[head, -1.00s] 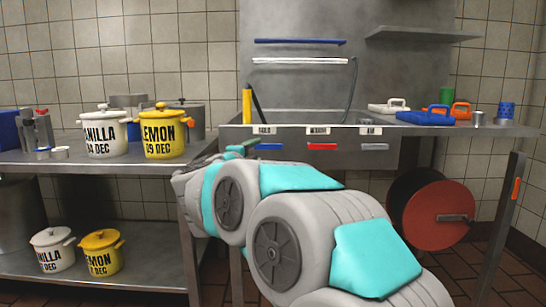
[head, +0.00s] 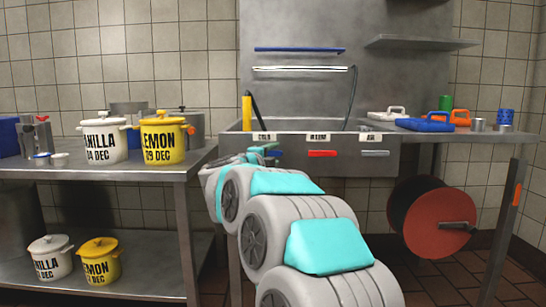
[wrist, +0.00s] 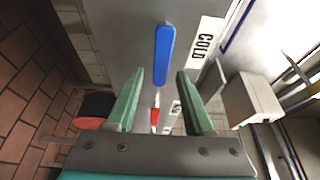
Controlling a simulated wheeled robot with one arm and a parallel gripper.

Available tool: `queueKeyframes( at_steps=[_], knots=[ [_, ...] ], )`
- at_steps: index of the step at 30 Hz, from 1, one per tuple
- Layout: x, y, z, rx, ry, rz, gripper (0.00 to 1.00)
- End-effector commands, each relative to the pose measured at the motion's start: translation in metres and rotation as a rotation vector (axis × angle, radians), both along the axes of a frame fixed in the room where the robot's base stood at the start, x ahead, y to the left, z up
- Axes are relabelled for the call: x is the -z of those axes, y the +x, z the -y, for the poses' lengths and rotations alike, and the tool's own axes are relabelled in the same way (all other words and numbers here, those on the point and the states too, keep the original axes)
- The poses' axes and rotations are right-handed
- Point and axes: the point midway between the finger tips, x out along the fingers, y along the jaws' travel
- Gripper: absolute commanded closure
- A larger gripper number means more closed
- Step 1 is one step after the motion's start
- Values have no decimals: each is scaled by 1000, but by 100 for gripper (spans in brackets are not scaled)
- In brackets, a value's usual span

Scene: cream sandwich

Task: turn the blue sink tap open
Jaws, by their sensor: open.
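The blue tap lever (wrist: 165,54) is on the sink's steel front under a COLD label (wrist: 206,42). In the wrist view it lies just ahead of my gripper (wrist: 156,82), roughly in line with the gap between the two green fingers. The fingers are apart with nothing between them, and I cannot tell whether either touches the lever. In the head view my gripper (head: 262,150) is at the left part of the sink front, and it hides much of the blue lever. The red lever (head: 322,153) and grey lever (head: 375,153) are to the right.
Vanilla and lemon pots (head: 163,140) stand on the left table (head: 150,174). A red hose reel (head: 432,217) hangs below the sink counter at right. Blue, white and orange items (head: 424,124) lie on the counter's right side. A yellow-handled tool (head: 247,112) stands at the sink's left.

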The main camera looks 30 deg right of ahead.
Motion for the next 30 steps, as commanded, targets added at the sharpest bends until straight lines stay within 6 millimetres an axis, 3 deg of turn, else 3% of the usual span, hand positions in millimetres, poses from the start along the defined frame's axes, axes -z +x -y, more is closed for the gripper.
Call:
queueKeyframes(
  at_steps=[3, 17, 30],
  knots=[
    [0, 0, 0, 0, 0, 0, 49],
    [0, 0, 0, -1, -1, -1, 100],
    [1, 0, 0, -1, 0, -1, 100]
  ],
)
